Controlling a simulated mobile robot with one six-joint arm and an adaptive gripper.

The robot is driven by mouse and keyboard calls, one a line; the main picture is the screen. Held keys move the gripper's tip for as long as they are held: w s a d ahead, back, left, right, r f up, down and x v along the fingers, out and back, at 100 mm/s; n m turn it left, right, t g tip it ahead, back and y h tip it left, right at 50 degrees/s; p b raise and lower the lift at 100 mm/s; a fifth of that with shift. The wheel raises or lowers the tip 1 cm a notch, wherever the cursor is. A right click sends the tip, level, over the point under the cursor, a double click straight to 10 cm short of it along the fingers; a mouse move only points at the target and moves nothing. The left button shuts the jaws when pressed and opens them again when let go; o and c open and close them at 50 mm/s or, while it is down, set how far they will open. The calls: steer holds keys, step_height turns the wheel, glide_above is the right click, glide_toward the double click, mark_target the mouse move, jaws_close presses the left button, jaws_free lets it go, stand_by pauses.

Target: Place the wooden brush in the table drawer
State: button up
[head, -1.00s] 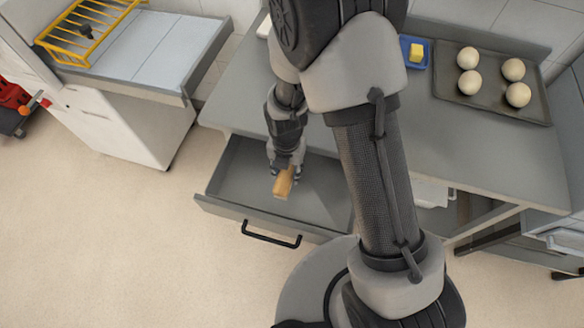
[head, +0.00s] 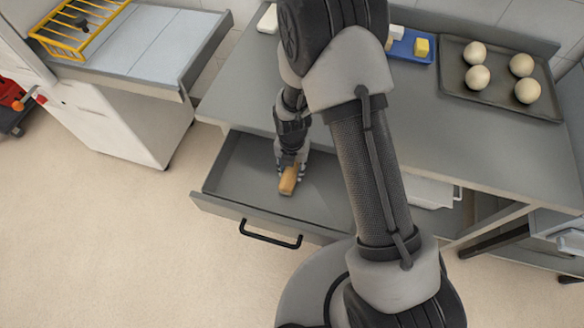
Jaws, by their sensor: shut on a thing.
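The wooden brush (head: 288,181) is a light brown block in the head view. My gripper (head: 290,168) is shut on it and points down into the open table drawer (head: 240,168). The brush is over or in the middle of the drawer; whether it touches the drawer floor I cannot tell. The drawer is pulled out, grey, and otherwise looks empty where it shows. Its right part is hidden behind my arm. A black handle (head: 270,238) is on its front.
The grey table (head: 470,150) stands above the drawer. On it are a dark tray (head: 500,98) with several dough balls and a blue tray (head: 416,47) with a yellow block. A white cabinet (head: 120,115) with a yellow rack (head: 80,28) stands at left. The floor in front is clear.

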steer(key=shift+f, duration=0.2)
steer(key=o, duration=1.1)
steer(key=shift+r, duration=0.1)
